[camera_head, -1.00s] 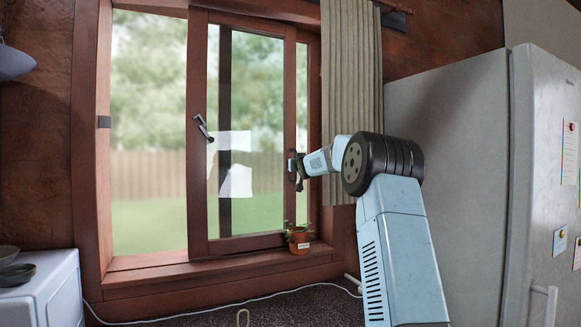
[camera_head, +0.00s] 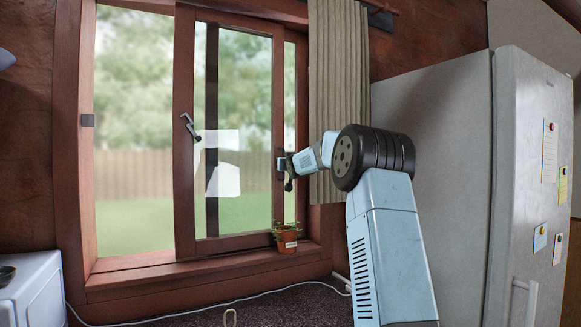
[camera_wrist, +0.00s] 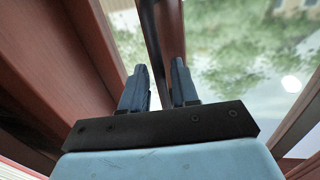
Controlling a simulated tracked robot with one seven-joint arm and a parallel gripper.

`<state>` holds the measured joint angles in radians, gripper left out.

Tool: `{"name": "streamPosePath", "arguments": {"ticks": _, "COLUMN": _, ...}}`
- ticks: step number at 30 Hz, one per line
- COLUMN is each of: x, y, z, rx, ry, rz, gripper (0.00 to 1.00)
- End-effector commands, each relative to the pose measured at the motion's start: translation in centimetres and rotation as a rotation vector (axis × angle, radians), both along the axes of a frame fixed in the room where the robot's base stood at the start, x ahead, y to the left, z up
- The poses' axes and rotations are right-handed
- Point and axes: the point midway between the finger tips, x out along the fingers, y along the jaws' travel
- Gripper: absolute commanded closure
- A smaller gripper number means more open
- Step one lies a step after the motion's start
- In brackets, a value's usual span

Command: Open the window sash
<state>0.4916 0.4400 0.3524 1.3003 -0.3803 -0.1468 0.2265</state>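The window sash (camera_head: 184,130) is a red-brown frame with a glass pane. It stands in the right part of the window opening, with a narrow gap at its right. A metal handle (camera_head: 191,126) sits on its left stile. My gripper (camera_head: 284,165) is at the sash's right stile, beside a dark fitting there. In the wrist view my gripper's two blue fingers (camera_wrist: 159,82) are apart, on either side of a dark upright bar (camera_wrist: 154,40). I cannot tell whether they touch it. White paper-like patches (camera_head: 222,162) show on the pane.
A potted plant (camera_head: 286,238) stands on the sill just below my gripper. A curtain (camera_head: 340,90) hangs right of the window. A grey fridge (camera_head: 435,180) stands at the right. A white appliance (camera_head: 30,290) is at the lower left. The window's left part is clear.

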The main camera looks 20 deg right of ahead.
Motion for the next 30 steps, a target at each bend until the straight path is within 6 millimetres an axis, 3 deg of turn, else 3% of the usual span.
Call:
{"name": "streamPosePath", "arguments": {"ticks": 18, "x": -9.7, "y": 1.0, "z": -0.1, "rx": -0.002, "ry": 0.001, "rz": -0.002, "gripper": 0.71}}
{"name": "streamPosePath", "arguments": {"ticks": 24, "x": -11.4, "y": 1.3, "z": -0.1, "rx": -0.001, "ry": 0.001, "rz": -0.001, "gripper": 0.71}}
{"name": "streamPosePath", "arguments": {"ticks": 30, "x": -12.0, "y": 1.3, "z": -0.2, "rx": 0.0, "ry": 0.002, "rz": -0.001, "gripper": 0.71}}
